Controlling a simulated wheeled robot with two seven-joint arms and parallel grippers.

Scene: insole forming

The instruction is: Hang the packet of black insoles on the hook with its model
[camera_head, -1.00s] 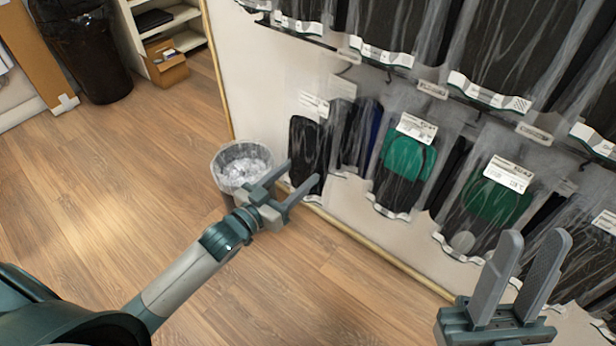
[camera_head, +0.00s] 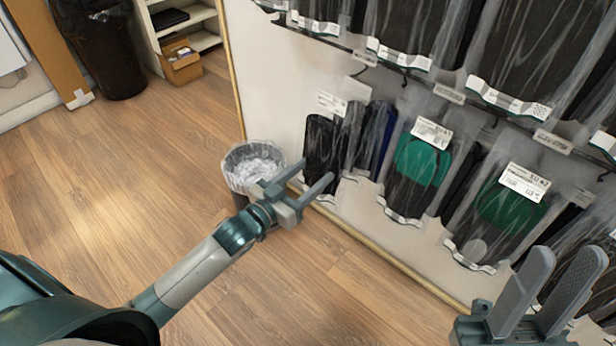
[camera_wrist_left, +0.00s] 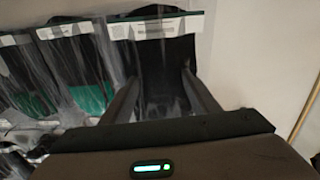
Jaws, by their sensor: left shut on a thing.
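A clear packet of black insoles (camera_head: 322,150) with a white label is at the left end of the lower row on the wall display. In the left wrist view the packet (camera_wrist_left: 166,70) hangs upright between my fingers. My left gripper (camera_head: 317,169) is at this packet, shut on it, with its fingers on both sides. Whether the packet's top is on a hook cannot be told. A dark hook (camera_head: 404,80) shows below the upper row. My right gripper (camera_head: 568,275) has its fingers apart and is empty, in front of the display at lower right.
Packets with green insoles (camera_head: 420,160) hang to the right, with dark blue insoles (camera_head: 378,135) between. White tags (camera_head: 449,94) line the rail. A lined waste bin (camera_head: 252,168) stands near the left gripper. The wooden floor (camera_head: 120,200) is open at left.

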